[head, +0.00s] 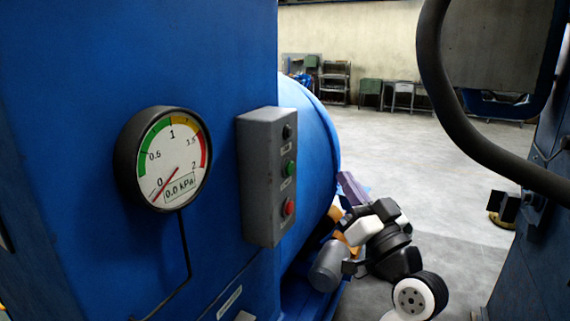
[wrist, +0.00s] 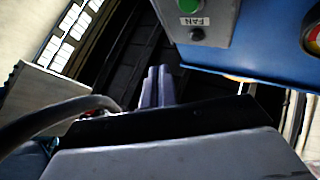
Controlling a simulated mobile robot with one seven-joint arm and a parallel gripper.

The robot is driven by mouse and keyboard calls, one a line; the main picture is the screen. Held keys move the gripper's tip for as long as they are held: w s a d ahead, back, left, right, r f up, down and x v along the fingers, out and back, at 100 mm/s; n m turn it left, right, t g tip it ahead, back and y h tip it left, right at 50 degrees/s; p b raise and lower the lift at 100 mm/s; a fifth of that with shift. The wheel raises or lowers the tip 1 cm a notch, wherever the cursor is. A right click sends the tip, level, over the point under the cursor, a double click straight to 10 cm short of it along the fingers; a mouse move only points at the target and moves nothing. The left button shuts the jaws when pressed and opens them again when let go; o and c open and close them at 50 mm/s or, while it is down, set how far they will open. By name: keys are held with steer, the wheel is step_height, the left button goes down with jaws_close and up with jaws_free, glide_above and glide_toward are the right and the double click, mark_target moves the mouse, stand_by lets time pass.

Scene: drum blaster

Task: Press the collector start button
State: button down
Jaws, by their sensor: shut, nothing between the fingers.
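A grey control box (head: 264,205) is mounted on the blue cabinet in the head view, with a dark round fitting (head: 287,132) at the top, a green button (head: 290,169) in the middle and a red button (head: 288,207) below. Their labels are too small to read there. In the wrist view the box (wrist: 216,52) shows at the top, with the green button (wrist: 190,5) cut by the edge and a "FAN" label beside the dark fitting (wrist: 197,34). My gripper (wrist: 157,75) is shut and empty, apart from the box. Its purple-grey fingers (head: 351,187) show right of the box.
A round gauge (head: 165,160) reading 0.0 kPa is left of the box; its edge shows in the wrist view (wrist: 313,38). A blue drum (head: 318,130) curves behind the box. A thick dark hose (head: 447,115) hangs at right. Open grey floor (head: 400,150) lies beyond.

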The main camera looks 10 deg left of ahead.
mark_target(289, 168)
steer(key=shift+d+f, duration=0.2)
steer(key=shift+d, duration=0.4)
steer(key=w+a+p, duration=0.1)
steer(key=w+a, duration=0.1)
steer(key=a, duration=0.6)
steer(key=shift+w+a+p, duration=0.2)
steer(key=shift+w+p, duration=0.15)
stand_by(1.7)
steer(key=shift+w+a, duration=0.15)
steer(key=shift+a, duration=0.25)
